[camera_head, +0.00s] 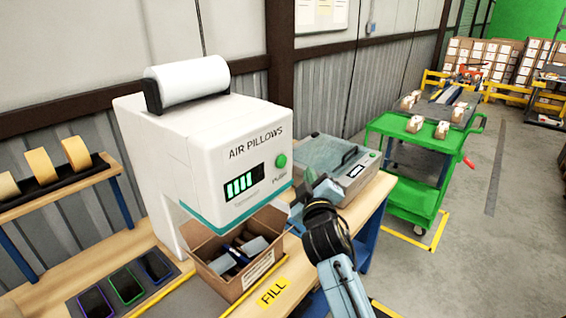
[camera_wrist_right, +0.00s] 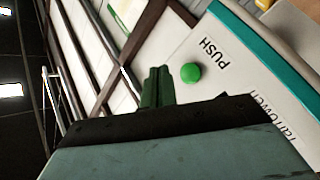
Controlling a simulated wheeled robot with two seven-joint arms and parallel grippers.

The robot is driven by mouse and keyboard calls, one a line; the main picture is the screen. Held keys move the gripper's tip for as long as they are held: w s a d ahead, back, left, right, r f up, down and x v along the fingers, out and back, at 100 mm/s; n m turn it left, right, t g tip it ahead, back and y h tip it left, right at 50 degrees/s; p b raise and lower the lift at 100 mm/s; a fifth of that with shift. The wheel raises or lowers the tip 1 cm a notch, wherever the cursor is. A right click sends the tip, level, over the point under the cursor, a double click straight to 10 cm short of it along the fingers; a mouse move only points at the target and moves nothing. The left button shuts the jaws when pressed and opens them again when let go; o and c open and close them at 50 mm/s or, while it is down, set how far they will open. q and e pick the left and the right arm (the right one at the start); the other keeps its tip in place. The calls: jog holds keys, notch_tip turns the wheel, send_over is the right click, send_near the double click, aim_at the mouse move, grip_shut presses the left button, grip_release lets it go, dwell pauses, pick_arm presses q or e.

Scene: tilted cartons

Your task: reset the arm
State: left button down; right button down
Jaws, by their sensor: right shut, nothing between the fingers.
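My right arm (camera_head: 335,262) reaches up from the bottom of the head view. My right gripper (camera_head: 309,177) is in front of the white air pillow machine (camera_head: 215,150), just right of its green button (camera_head: 282,160). In the right wrist view, the dark green fingers of the right gripper (camera_wrist_right: 157,87) are shut together with nothing between them. The green button (camera_wrist_right: 191,73) shows there beside the fingertips, next to the word PUSH. I cannot tell whether they touch. My left gripper is not in view.
An open carton (camera_head: 238,275) with dark and grey items stands under the machine. A grey device (camera_head: 340,165) sits right behind my gripper. A green cart (camera_head: 415,165) with small boxes stands farther right. Open floor lies at the right.

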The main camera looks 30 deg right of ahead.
dwell(0.5)
jog(key=a+f+g+y+b, duration=0.2)
jog(key=f, duration=1)
jog(key=a+f+g+y+b, duration=0.1)
jog(key=a+f+y+b, duration=0.15)
jog(key=f, duration=0.95)
jog(key=s+a+f+g+y+b, duration=0.15)
jog(key=s+f, duration=0.25)
jog(key=f, duration=0.4)
jog(key=s+a+f+g+b, duration=0.1)
jog(key=s+f+g, duration=0.15)
jog(key=f, duration=0.55)
jog(key=s+a+f+g+b, duration=0.1)
jog(key=s+a+f, duration=0.1)
jog(key=s+f, duration=0.35)
jog(key=s+a+f+m+g+y+b, duration=0.1)
jog(key=s+f+g+b, duration=0.3)
jog(key=s+f, duration=1.45)
jog(key=s+f+m+g+b, duration=0.1)
jog(key=s+f, duration=0.4)
jog(key=s, duration=0.5)
jog(key=s+d+f+g+b, duration=0.1)
jog(key=s+f+g+b, duration=0.1)
jog(key=s+f, duration=0.4)
jog(key=s+g, duration=0.1)
jog(key=s, duration=0.3)
jog(key=shift+f+m, duration=0.15)
jog(key=shift+m, duration=0.25)
